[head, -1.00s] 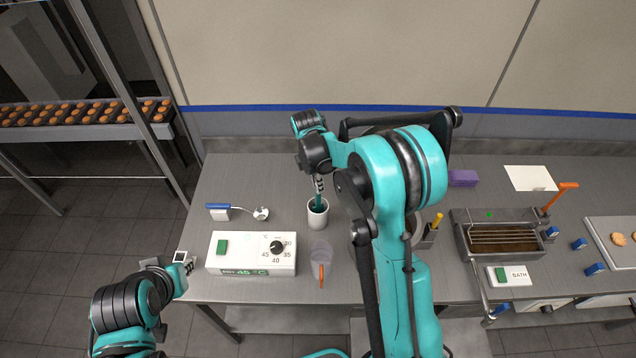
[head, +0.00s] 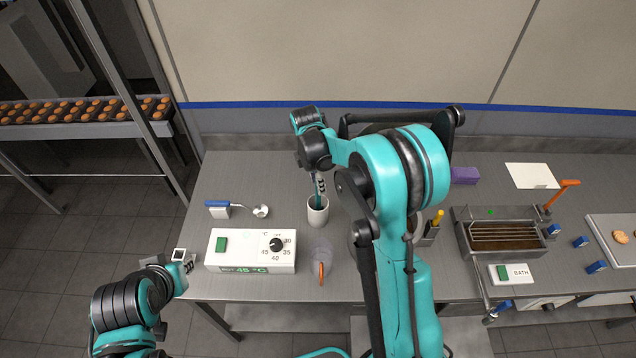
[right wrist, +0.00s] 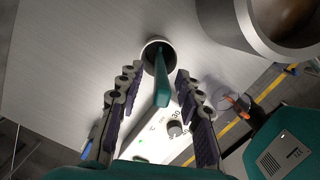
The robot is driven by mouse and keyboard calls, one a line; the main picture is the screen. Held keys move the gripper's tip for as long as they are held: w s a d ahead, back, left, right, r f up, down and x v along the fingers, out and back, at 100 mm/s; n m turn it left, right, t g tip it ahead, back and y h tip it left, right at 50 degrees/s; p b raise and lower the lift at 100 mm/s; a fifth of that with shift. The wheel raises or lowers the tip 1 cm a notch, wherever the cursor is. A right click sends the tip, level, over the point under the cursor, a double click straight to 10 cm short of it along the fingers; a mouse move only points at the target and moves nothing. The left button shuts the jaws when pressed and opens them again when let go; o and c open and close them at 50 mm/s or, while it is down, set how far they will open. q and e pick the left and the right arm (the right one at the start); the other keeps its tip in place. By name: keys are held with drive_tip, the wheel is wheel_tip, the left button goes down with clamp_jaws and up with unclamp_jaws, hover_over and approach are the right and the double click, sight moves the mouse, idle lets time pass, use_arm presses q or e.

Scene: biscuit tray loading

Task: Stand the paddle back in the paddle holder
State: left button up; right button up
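The paddle (right wrist: 161,80) has a teal handle and stands in the paddle holder, a white round cup (head: 318,214). In the right wrist view the handle rises from the holder's dark mouth (right wrist: 152,44). My right gripper (right wrist: 158,112) is open, with one finger on each side of the handle and visible gaps between. In the head view my right gripper (head: 320,186) is just above the holder, partly hidden by my own arm. The paddle's lower end is hidden inside the holder. My left gripper (head: 184,262) is at the table's left front edge, away from the paddle; its fingers are too small to read.
A white control box (head: 232,262) with a dial stands left of the holder. A clear cup (head: 322,252) with an orange handle is in front. A round bowl (right wrist: 236,20) is close beside the holder. The back-left table is clear.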

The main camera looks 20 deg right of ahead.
wheel_tip(320, 180, up, 17)
drive_tip(key=a+p, duration=0.2)
drive_tip(key=p, duration=0.2)
drive_tip(key=shift+s, duration=0.15)
idle(0.4)
